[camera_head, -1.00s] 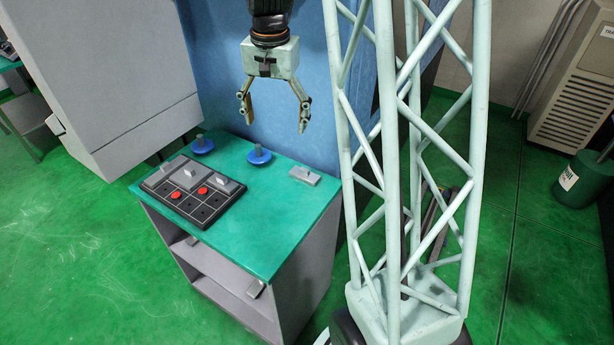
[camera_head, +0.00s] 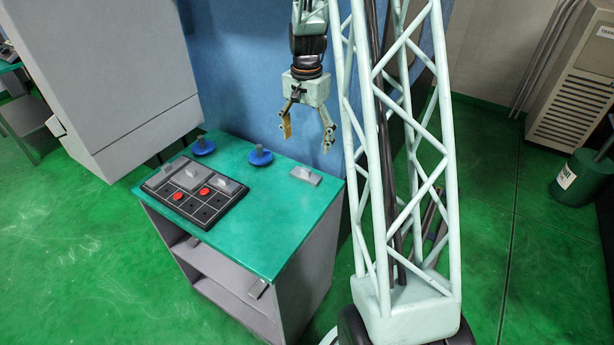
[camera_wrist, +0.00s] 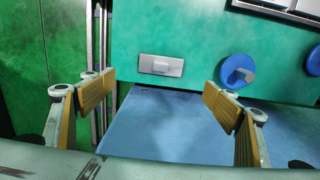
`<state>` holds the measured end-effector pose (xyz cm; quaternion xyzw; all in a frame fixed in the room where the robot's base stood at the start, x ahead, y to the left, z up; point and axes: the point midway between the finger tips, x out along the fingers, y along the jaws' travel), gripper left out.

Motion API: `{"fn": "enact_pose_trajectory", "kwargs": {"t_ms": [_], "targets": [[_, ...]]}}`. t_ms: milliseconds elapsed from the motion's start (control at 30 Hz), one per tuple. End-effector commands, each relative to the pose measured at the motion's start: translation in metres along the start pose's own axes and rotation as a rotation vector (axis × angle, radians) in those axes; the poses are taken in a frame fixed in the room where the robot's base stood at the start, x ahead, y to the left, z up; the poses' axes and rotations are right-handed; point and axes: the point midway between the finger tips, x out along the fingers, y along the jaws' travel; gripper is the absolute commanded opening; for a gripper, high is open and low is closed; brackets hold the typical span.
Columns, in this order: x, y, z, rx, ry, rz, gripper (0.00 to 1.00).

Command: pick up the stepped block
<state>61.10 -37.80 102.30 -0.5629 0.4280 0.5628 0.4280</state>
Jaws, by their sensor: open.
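A grey block with a smaller raised part (camera_head: 305,176), which looks like the stepped block, lies alone near the right end of the green tabletop (camera_head: 285,215). In the wrist view the block (camera_wrist: 146,67) lies flat on the green top, ahead of the space between the fingers and apart from them. My gripper (camera_head: 307,138) is open and empty, with its fingers pointing down, above the block in the head view. In the wrist view the open fingers of my gripper (camera_wrist: 158,98) stand at either side with nothing between them.
Two blue discs with grey pegs, one nearer (camera_head: 261,157) and one farther left (camera_head: 203,147), stand along the back edge. A dark tray (camera_head: 206,222) with grey blocks and red round pieces lies to the left. The tabletop around the lone block is clear.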

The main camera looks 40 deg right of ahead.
Motion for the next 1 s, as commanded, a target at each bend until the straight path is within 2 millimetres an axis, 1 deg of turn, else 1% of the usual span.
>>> {"fn": "enact_pose_trajectory", "kwargs": {"t_ms": [333, 467, 667, 1000], "targets": [[0.001, 0.0, 0.0, 0.0, 0.0, 0.0, 0.8], [0.004, 0.0, 0.0, 0.0, -0.001, 0.001, 0.8], [0.021, 0.0, 0.0, 0.0, -0.001, 0.001, 0.8], [0.061, 0.0, 0.001, 0.0, -0.002, 0.001, 0.8]]}}
